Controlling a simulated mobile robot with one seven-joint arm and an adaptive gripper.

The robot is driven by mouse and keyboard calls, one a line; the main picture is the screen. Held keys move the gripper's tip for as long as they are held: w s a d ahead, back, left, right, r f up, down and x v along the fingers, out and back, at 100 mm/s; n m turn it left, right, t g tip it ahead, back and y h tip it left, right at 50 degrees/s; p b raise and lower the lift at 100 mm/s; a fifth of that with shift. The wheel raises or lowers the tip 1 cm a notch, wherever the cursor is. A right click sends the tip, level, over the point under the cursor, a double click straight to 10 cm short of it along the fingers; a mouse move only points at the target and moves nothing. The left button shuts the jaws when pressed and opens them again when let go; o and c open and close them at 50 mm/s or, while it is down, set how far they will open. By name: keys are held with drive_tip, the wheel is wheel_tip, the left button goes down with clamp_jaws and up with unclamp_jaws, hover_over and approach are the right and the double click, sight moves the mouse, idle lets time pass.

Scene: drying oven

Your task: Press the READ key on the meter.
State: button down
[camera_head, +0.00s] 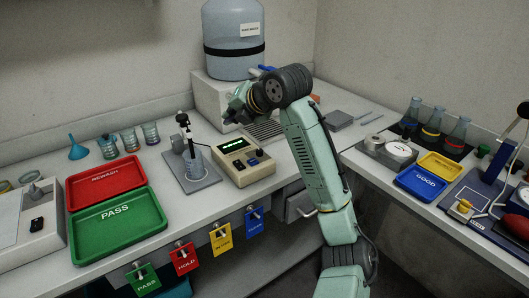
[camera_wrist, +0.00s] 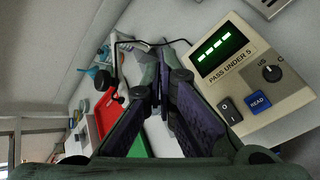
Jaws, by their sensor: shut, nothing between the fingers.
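The beige meter (camera_head: 243,162) stands on the left counter, with a lit green display. In the wrist view the meter (camera_wrist: 250,70) fills the upper right, labelled "PASS UNDER 5". Its blue READ key (camera_wrist: 257,103) sits beside a dark rocker switch (camera_wrist: 229,109) and below a dark knob (camera_wrist: 271,73). My gripper (camera_head: 231,116) is above and behind the meter in the head view. In the wrist view my gripper (camera_wrist: 163,82) is shut and empty, left of the READ key. It appears apart from the key.
A beaker (camera_head: 196,160) on a stand with a probe is left of the meter. A red REWASH tray (camera_head: 105,180) and green PASS tray (camera_head: 118,222) lie further left. A large water bottle (camera_head: 233,40) stands behind. Coloured tags hang along the counter's front edge.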

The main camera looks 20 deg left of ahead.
drive_tip(key=n+g+h, duration=0.1)
drive_tip(key=n+h, duration=0.1)
hover_over(256, 160)
drive_tip(key=shift+f+p, duration=0.4)
drive_tip(key=shift+p, duration=0.05)
drive_tip(key=shift+a+f, duration=0.1)
wheel_tip(256, 160, down, 8)
drive_tip(key=b, duration=0.6)
drive_tip(key=shift+f, duration=0.25)
idle(0.7)
drive_tip(key=shift+f+b, duration=0.45)
drive_tip(key=shift+f+b, duration=0.35)
drive_tip(key=shift+f, duration=0.1)
idle(0.5)
drive_tip(key=shift+r, duration=0.15)
drive_tip(key=shift+r+p, duration=0.6)
drive_tip(key=shift+r, duration=0.15)
